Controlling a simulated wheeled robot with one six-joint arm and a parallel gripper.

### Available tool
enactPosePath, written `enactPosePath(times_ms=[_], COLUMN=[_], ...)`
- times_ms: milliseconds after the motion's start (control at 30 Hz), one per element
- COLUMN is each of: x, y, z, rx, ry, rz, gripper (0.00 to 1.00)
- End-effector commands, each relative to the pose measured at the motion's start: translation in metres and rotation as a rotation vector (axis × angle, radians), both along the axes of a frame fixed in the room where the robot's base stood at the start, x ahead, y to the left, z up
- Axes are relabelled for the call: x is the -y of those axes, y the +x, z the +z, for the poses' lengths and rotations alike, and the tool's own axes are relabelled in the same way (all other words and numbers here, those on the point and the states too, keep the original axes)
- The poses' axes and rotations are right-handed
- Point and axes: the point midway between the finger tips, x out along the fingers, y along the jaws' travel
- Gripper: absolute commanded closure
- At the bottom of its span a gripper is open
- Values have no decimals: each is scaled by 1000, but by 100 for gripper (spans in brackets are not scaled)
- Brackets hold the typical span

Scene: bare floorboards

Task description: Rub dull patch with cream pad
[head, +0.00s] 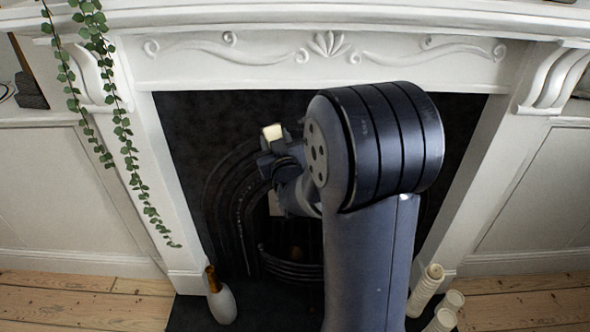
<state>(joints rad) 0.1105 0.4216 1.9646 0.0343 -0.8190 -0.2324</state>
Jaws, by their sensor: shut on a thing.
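The cream pad (272,132) is a small pale block at the far end of my arm, left of the picture's middle. My gripper (268,146) is shut on it, in front of the upper part of the dark fireplace. Only the pad's upper part shows clearly. I cannot tell whether the pad touches the surface behind it. I cannot make out a distinct dull patch on the black fireplace surround (200,125). My arm hides much of the surround's right side.
A white carved mantelpiece (330,75) frames the fireplace. A trailing plant (125,150) hangs at the left. A pale vase (222,303) stands on the dark hearth (265,317). Cream candles (427,288) stand at the lower right. Bare floorboards (80,300) lie on both sides.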

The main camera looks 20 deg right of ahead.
Motion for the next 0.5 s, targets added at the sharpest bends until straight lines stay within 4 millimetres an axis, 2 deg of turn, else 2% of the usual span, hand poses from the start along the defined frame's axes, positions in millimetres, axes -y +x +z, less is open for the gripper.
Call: enactPosePath(times_ms=[33, 500], x=[3, 26], y=[0, -15], z=[-13, -15], rx=[44, 381], ry=[-11, -117], rz=[-6, -73], gripper=[86, 86])
